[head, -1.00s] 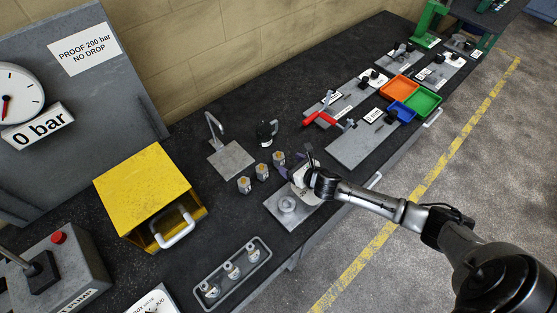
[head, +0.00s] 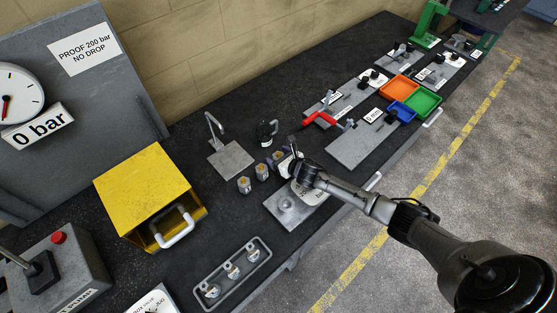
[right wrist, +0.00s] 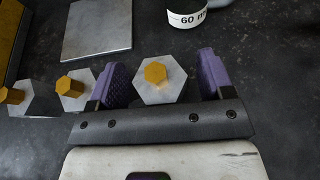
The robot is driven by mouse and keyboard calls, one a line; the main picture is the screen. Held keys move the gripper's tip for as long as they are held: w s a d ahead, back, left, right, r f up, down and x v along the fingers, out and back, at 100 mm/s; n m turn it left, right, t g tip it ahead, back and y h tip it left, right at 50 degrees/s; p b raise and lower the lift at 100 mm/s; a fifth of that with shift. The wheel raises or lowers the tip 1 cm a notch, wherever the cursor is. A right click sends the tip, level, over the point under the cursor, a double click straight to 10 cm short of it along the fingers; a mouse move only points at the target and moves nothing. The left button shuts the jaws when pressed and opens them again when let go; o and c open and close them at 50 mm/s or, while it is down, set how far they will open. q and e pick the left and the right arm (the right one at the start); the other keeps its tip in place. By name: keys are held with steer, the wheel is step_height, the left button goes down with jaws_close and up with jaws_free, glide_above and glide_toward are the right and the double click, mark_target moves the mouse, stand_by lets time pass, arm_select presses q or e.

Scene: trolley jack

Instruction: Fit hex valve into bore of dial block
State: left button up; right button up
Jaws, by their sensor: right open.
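Three hex valves, grey hexagonal bodies with gold hex tops, stand in a row on the bench: a left one (head: 243,185), a middle one (head: 262,172) and a right one. My right gripper (head: 280,160) is open at the right one. In the right wrist view this hex valve (right wrist: 168,93) stands between the two purple fingers, with a gap visible on at least the right side. The other valves show left of the fingers. I cannot tell for sure which part is the dial block; a grey plate with a round raised boss (head: 287,203) lies in front of the gripper. My left gripper is not in view.
A grey tray (head: 262,245) with small white-faced parts lies at the front. A yellow box (head: 150,190) stands left. A dark jug (head: 266,131) and a plate with a bent rod (head: 231,160) are behind the valves. Orange, blue and green trays lie further right.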

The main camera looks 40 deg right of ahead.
steer(key=shift+c, duration=0.2)
steer(key=c, duration=1.2)
steer(key=shift+r, duration=0.1)
